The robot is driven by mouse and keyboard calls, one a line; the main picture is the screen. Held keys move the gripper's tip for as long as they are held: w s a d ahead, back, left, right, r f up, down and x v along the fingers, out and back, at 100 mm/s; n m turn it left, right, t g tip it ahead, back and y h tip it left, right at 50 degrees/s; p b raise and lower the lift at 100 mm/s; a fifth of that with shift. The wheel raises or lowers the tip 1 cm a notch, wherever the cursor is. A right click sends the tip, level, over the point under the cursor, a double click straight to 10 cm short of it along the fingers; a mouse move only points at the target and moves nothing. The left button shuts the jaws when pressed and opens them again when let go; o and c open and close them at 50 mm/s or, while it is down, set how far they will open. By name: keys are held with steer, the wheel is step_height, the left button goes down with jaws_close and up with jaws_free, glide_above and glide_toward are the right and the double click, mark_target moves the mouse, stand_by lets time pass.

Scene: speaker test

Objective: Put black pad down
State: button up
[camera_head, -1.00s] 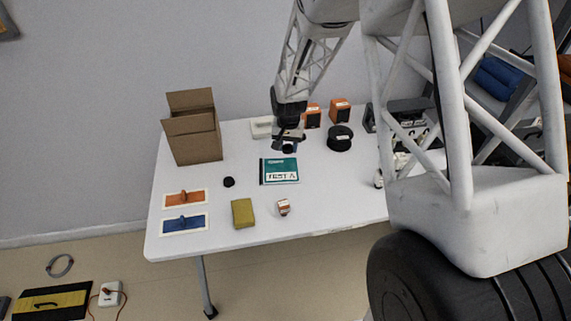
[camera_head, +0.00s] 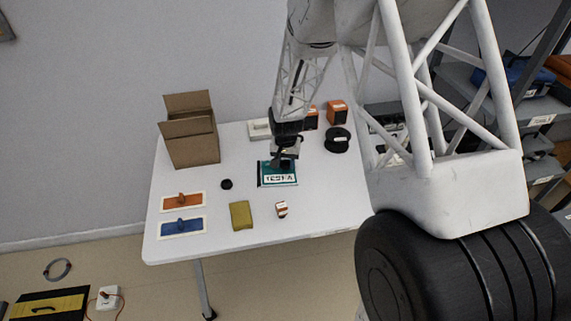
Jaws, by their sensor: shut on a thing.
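My gripper (camera_head: 285,153) is above the back part of a teal and white card marked TEST A (camera_head: 279,179) on the white table. It is shut on a small dark thing, the black pad (camera_head: 284,163), which is mostly hidden by the jaws and hard to make out. I cannot tell whether the pad touches the card. Another small round black pad (camera_head: 226,184) lies on the table to the left of the card.
An open cardboard box (camera_head: 190,140) stands at the back left. Orange boxes (camera_head: 337,112) and a black round thing (camera_head: 337,139) stand right.

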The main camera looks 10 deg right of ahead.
mark_target(286, 163)
steer(key=shift+f, duration=0.7)
steer(key=shift+f, duration=0.1)
steer(key=o, duration=0.9)
step_height(286, 163, up, 12)
steer(key=shift+r, duration=0.15)
stand_by(0.5)
